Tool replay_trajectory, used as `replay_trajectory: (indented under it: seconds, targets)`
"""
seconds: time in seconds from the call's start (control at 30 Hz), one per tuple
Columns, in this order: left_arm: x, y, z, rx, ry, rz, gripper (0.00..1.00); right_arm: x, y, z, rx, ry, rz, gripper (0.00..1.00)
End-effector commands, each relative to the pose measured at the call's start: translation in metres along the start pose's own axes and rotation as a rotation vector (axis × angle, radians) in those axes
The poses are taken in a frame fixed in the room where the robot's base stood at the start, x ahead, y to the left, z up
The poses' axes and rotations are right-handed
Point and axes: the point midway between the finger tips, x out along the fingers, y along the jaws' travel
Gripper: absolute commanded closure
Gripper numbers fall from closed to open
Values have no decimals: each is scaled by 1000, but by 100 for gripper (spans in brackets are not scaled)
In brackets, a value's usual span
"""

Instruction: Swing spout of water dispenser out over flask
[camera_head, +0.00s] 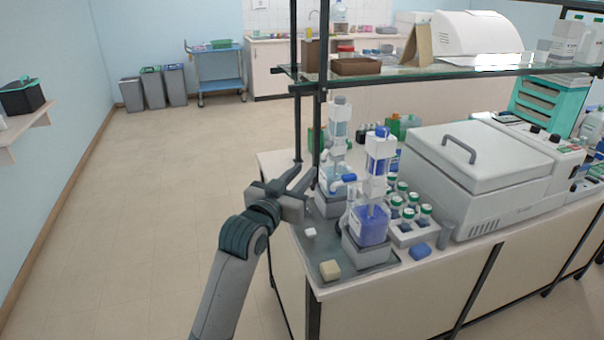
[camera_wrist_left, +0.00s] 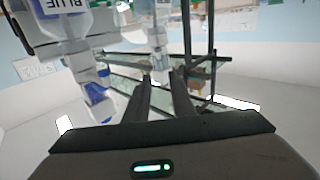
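The water dispenser (camera_head: 338,128), a clear bottle on a white stand, stands behind the blue-stain dispenser (camera_head: 379,150). At its foot are clear and pale-blue parts (camera_head: 334,183); I cannot separate the spout from the flask there. My right gripper is out of view.
A rack of green-capped bottles (camera_head: 408,225) and a grey lidded machine (camera_head: 478,175) stand to the right. A shelf post (camera_head: 317,130) rises close behind my gripper.

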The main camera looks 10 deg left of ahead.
Motion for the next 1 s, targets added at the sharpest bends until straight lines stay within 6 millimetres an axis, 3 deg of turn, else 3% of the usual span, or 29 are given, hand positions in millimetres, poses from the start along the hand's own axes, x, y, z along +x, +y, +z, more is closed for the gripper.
replay_trajectory:
  seconds: [0.1,0.27,0.47,0.67,0.8,1.0]
  targets:
    - [2,0,0,-18,1,8,100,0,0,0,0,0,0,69]
    - [8,0,0,-122,2,44,100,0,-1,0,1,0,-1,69]
    - [22,-4,0,-422,-20,132,100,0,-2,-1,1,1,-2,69]
    - [36,-26,2,-842,-86,199,100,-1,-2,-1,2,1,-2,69]
    - [42,-52,2,-1143,-139,212,100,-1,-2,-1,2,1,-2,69]
    - [46,-84,0,-1453,-184,201,100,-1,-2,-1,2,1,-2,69]
